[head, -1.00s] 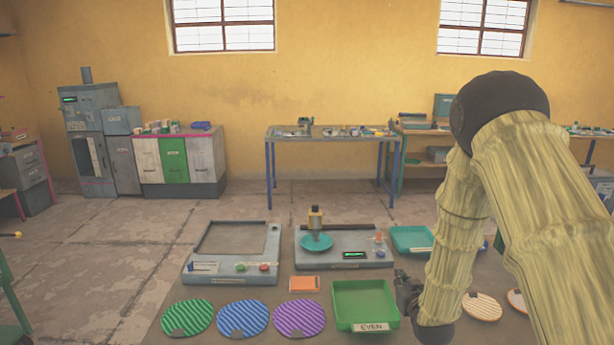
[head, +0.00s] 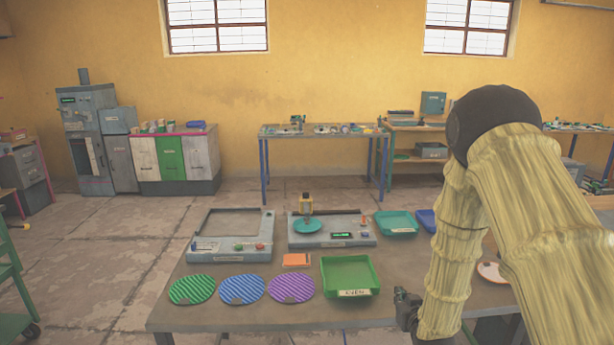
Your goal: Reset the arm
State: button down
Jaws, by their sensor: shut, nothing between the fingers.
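My arm comes in from the right with a bamboo-like skin and a black joint. My gripper (head: 402,297) is at the lower end of the arm, small and dark, just right of the green tray. It is shut and holds nothing. Part of it is hidden behind my arm.
On the table (head: 210,318) are green (head: 192,289), blue (head: 242,289) and purple (head: 291,288) striped plates, a green tray (head: 348,292) labelled EVEN, an orange block (head: 297,260), a grey frame device (head: 200,250), a press (head: 345,240) with a teal plate (head: 307,226), and a teal tray (head: 396,222).

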jog(key=s+a+f+g, duration=0.3)
jog(key=s+f+g, duration=0.3)
jog(key=s+f, duration=1.3)
jog(key=s+f+g, duration=0.2)
jog(key=s+f, duration=0.1)
jog(key=s, duration=0.7)
jog(key=s+a+f+g, duration=0.1)
jog(key=s+f+g, duration=0.1)
jog(key=s, duration=0.8)
jog(key=s+f+g, duration=0.3)
jog(key=s+g, duration=0.1)
jog(key=s, duration=0.6)
jog(key=shift+s+a+f+m, duration=0.25)
jog(key=shift+a+f+m, duration=0.05)
jog(key=shift+a, duration=0.1)
